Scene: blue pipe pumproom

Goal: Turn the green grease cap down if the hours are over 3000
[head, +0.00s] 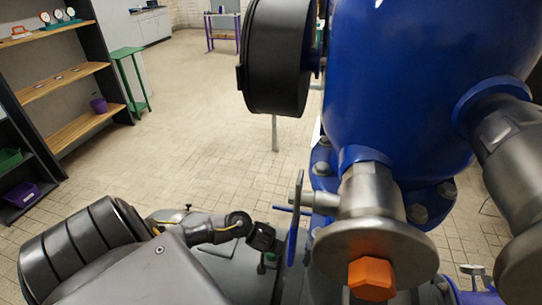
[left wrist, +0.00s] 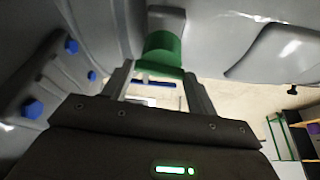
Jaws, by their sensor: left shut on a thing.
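The green grease cap (left wrist: 162,46) is between the fingertips of my left gripper (left wrist: 160,68) in the left wrist view, and the gripper is shut on it. In the head view my left gripper (head: 263,240) is low in the middle, beside the pump's blue flange. Only a small bit of green (head: 270,258) shows below it there, mostly hidden. No hours reading can be read in either view. My right gripper is not in view.
A big blue pump body (head: 420,80) with steel fittings and an orange hex cap (head: 372,279) fills the right. A black round housing (head: 275,58) hangs at top centre. Shelves (head: 65,75) and a green stand (head: 130,75) are at left. The tiled floor between is clear.

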